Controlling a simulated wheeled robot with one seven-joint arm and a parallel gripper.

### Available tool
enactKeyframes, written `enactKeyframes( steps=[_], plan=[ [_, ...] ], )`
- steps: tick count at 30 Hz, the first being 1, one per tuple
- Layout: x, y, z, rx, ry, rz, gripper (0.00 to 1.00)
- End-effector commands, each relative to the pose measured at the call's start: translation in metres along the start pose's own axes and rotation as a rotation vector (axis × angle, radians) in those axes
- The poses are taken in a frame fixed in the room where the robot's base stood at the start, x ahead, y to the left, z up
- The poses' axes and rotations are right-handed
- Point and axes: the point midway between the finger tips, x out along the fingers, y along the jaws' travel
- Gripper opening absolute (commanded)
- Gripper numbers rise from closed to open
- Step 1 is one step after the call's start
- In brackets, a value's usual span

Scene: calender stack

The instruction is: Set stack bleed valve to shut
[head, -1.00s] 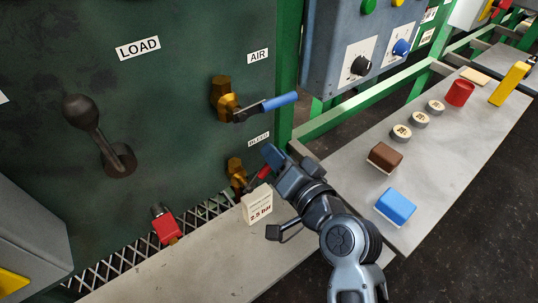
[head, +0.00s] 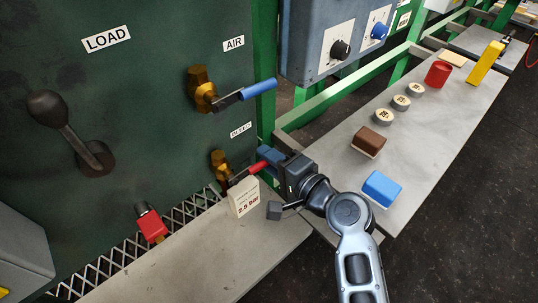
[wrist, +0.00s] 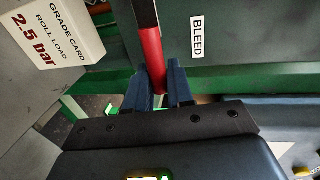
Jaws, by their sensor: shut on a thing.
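The stack bleed valve is a brass body (head: 221,167) low on the dark green panel, under the BLEED label (head: 241,130). Its red-sleeved lever (head: 259,167) points right and slightly up in the head view. My gripper (head: 268,157) is shut on the lever's outer end. In the wrist view the red lever (wrist: 151,50) runs down between the two blue fingers of my gripper (wrist: 160,78). The BLEED label (wrist: 196,37) is to its right there. Part of the lever's tip is hidden by the fingers.
A grade card (head: 243,197) reading 2.5 bar stands just below the lever. The air valve with its blue lever (head: 259,89) is above. The shelf (head: 215,250) in front is mostly clear.

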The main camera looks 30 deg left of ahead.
Motion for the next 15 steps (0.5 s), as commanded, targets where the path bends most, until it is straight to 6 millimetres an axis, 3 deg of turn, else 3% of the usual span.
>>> enactKeyframes(
  steps=[15],
  plan=[
    [0.0001,0.0049,-0.0003,0.034,-0.006,0.003,0.00]
  ],
)
